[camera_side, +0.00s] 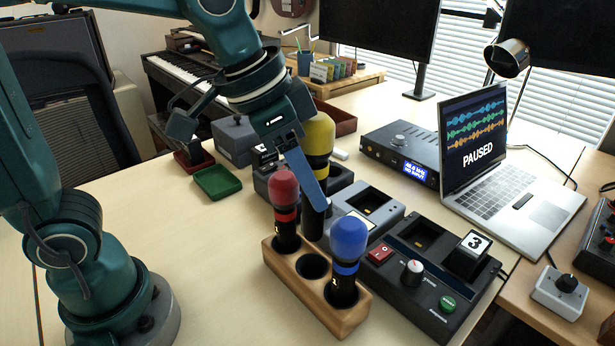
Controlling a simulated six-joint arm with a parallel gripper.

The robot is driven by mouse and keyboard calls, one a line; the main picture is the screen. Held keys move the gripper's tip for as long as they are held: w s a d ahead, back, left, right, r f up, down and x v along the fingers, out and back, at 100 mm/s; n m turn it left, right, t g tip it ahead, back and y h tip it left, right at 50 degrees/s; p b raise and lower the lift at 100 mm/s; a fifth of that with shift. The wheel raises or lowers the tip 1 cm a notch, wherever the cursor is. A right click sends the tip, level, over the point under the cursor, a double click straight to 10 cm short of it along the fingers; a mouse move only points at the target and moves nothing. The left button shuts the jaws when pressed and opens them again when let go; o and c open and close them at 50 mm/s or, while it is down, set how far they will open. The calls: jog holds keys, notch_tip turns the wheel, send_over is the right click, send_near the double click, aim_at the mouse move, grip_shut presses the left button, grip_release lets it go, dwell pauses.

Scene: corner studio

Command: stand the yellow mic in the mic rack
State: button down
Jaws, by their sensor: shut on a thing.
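The yellow mic (317,136) has a yellow head, a yellow band and a black body, and stands roughly upright. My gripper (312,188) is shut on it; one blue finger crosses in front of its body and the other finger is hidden. The wooden mic rack (285,275) has a row of three round holes. The red mic (285,200) stands in the far-left hole and the blue mic (347,245) in the near-right hole. The middle hole looks empty. The yellow mic's lower end shows just behind the middle hole; I cannot tell its height above the rack.
A black control box (420,310) with a knob and a card marked 3 stands right of the rack. Grey and dark docks (385,215) stand behind it. A green tray (218,182) lies further left. A laptop (515,190) is at the right. The table left of the rack is clear.

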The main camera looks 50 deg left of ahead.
aim_at(308, 208)
jog(key=shift+f, duration=4.65)
jog(key=shift+f, duration=0.5)
jog(key=shift+c, duration=2.1)
grip_release()
jog(key=shift+r, duration=0.1)
jog(key=shift+r, duration=2.9)
jog(key=shift+r, duration=2.5)
